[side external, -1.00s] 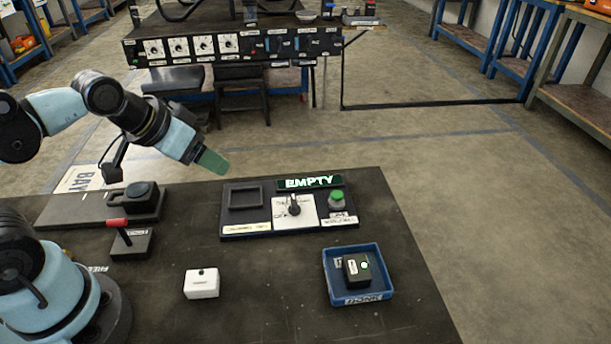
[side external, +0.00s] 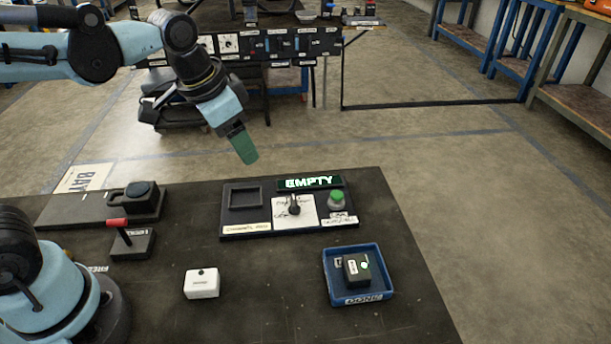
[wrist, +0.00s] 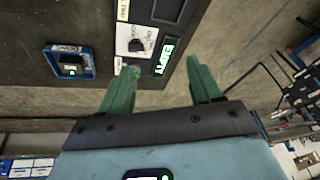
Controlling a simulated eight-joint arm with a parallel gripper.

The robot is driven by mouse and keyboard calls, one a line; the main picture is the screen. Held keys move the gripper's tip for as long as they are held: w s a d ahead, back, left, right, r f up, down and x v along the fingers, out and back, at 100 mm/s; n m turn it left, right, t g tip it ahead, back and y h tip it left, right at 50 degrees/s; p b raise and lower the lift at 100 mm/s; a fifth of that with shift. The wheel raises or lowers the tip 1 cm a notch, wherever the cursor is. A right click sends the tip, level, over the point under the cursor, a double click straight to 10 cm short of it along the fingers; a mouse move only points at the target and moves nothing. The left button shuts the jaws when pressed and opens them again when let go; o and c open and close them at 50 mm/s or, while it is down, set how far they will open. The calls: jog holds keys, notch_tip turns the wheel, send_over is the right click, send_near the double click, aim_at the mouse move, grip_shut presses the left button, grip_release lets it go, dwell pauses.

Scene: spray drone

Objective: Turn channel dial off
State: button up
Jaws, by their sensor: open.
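A dark panel with a black dial (side external: 294,206) on a white plate stands at the back of the near table. The dial also shows in the wrist view (wrist: 136,45). Writing on the plate is too small to read surely. My gripper (side external: 248,158) has green fingers and hangs in the air above and left of the dial in the side view, touching nothing. In the wrist view my gripper (wrist: 164,67) is open and empty, its two fingers apart. The lit EMPTY sign (side external: 310,183) is on the same panel.
A green button (side external: 337,198) and an empty square recess (side external: 245,196) flank the dial. A blue tray (side external: 361,300) holds a dark box (side external: 354,270). A white box (side external: 201,284) and a red-handled lever (side external: 119,224) stand left. A rear bench carries a panel with dials (side external: 228,43).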

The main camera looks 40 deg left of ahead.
aim_at(294, 200)
jog(key=w+d+f+m+g, duration=0.2)
jog(key=w+d+m+g, duration=0.25)
jog(key=w+d, duration=0.2)
jog(key=shift+m+t, duration=0.25)
jog(key=f, duration=1.2)
jog(key=shift+s+d, duration=0.15)
jog(key=shift+s, duration=0.2)
jog(key=shift+r, duration=0.1)
jog(key=c, duration=1)
jog(key=shift+c, duration=0.2)
